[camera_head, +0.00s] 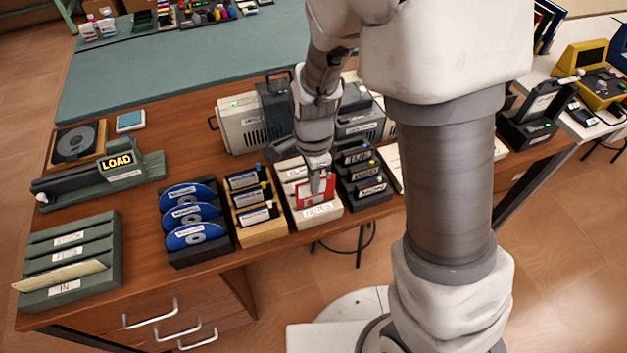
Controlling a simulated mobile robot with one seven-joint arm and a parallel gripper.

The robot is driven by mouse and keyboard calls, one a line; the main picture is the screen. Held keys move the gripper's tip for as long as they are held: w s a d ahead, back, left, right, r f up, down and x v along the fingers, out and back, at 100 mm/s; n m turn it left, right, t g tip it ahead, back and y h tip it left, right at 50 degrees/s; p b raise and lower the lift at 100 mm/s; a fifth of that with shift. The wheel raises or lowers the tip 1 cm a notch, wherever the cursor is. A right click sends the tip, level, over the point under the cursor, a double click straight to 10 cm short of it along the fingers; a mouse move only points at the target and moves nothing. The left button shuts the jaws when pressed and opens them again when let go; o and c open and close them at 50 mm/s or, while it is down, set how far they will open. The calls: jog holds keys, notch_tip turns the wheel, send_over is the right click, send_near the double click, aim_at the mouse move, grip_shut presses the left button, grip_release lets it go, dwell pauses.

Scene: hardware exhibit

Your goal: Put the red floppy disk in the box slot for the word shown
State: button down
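The red floppy disk (303,194) stands roughly upright, with a white label, at the front of a cream slotted box (318,212). My gripper (322,186) reaches down from above, and its fingers appear shut on the disk's upper part. I cannot tell whether the disk's lower edge is inside the front slot or just above it. The cream box has other pale labels behind the disk. The front label is too small to read surely. A small display (118,162) at the left shows the word LOAD in yellow on black.
Left of the cream box stand a wooden box (262,236) of dark disks and a black rack (203,252) of blue discs. A black box (369,200) with labelled slots stands close on its right. A grey-green tray (110,262) sits far left. Beige machines (242,128) stand behind.

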jog(key=shift+f+b, duration=1.15)
jog(key=shift+f, duration=0.75)
jog(key=c, duration=1)
grip_release()
notch_tip(320, 180, up, 8)
jog(key=p, duration=0.7)
jog(key=shift+r+p, duration=0.15)
jog(key=shift+p, duration=0.15)
